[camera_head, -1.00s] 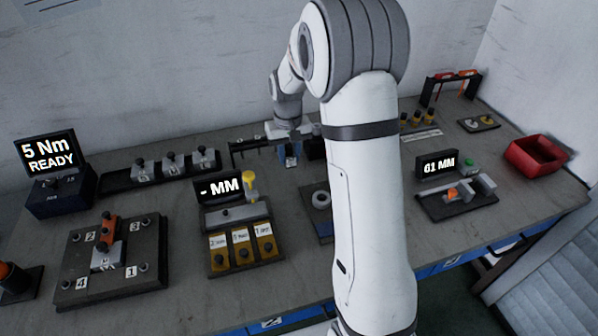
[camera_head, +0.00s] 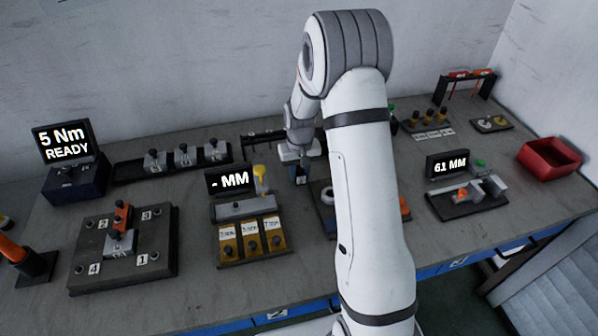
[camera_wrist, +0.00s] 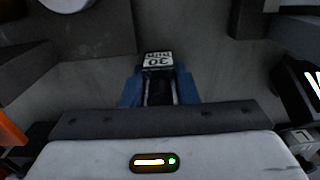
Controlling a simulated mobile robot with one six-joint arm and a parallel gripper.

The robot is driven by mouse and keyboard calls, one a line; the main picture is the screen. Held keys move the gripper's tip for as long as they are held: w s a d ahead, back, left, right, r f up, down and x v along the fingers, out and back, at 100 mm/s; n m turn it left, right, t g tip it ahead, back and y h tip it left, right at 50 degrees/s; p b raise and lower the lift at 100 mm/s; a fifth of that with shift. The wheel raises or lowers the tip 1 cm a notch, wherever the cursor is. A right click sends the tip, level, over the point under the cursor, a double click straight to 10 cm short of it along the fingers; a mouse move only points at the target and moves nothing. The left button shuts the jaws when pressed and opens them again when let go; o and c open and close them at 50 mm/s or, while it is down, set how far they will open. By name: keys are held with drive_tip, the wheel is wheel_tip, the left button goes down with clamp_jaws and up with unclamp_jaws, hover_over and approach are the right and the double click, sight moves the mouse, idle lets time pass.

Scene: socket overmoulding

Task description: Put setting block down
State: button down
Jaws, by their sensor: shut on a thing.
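My gripper (camera_head: 300,176) is to the right of the "- MM" display, over the middle of the bench. In the wrist view its blue fingers (camera_wrist: 158,95) are shut on a dark setting block (camera_wrist: 158,58). The block's white label shows upside down and seems to read "30". The block's underside is hidden, and I cannot tell whether it touches anything below. A dark fixture with a pale ring (camera_head: 327,194) stands just right of and in front of my gripper, partly hidden by my arm.
A dark rack (camera_head: 262,139) stands behind my gripper. The "- MM" display (camera_head: 229,181) stands left, with several yellow labelled pieces in front. The "61 MM" gauge (camera_head: 447,164) and a red bin (camera_head: 549,158) are right. A numbered plate (camera_head: 96,262) lies front left.

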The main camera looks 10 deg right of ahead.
drive_tip(key=c, duration=1.1)
unclamp_jaws()
